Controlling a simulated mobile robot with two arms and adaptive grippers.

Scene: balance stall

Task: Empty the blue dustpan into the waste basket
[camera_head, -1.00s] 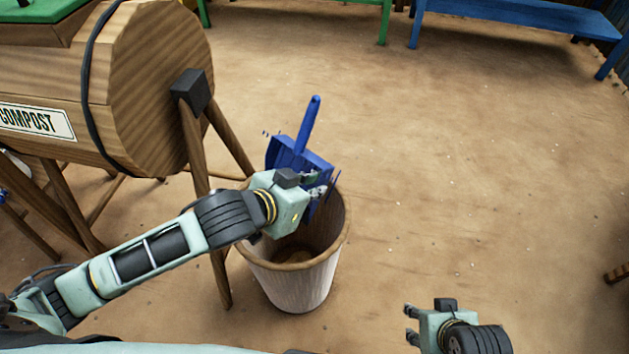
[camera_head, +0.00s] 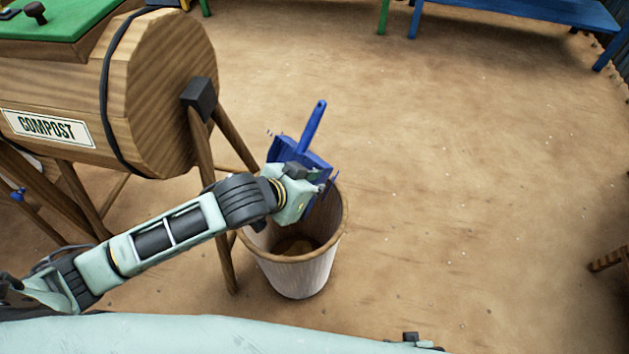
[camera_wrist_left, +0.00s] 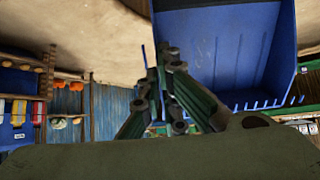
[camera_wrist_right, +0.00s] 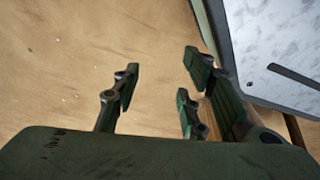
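The blue dustpan (camera_head: 280,150) is tilted above the back rim of the waste basket (camera_head: 296,272), its handle pointing up. My left gripper (camera_head: 322,184) is shut on the dustpan's edge; the exact contact is hard to see. In the left wrist view the dustpan's pan (camera_wrist_left: 222,50) is beside the closed fingers (camera_wrist_left: 165,68), with a toothed edge and no clear load inside. The basket is pale with a brown rim, and something brown lies in its bottom.
A wooden compost barrel (camera_head: 165,90) on wooden legs stands left of the basket, one leg close to it. A blue bench (camera_head: 530,12) is at the back right. A wooden piece (camera_head: 607,260) shows at the right edge. The ground between is clear.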

